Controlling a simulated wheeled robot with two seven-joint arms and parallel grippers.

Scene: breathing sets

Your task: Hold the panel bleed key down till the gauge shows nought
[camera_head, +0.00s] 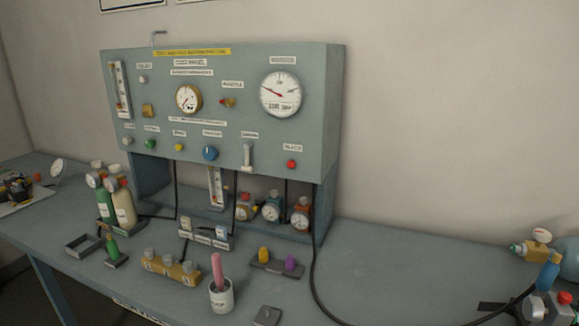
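The grey-green test panel (225,130) stands upright at the back of the bench. A red button (292,163) sits at its lower right under a small label (292,148) too blurred to read surely; it may be the bleed key. A large round white gauge (281,93) is above it, its red needle pointing to the upper left. A smaller brass-rimmed gauge (188,98) is left of centre; its needle reading is too small to tell. Neither of my grippers shows in the head view, and nothing touches the red button.
Green and cream cylinders (123,205) with gauges stand at the left. A white cup (221,296) holding a pink rod and a brass block (172,267) are in front. A black hose (318,285) runs to fittings at the right. The bench right of the panel (400,265) is largely clear.

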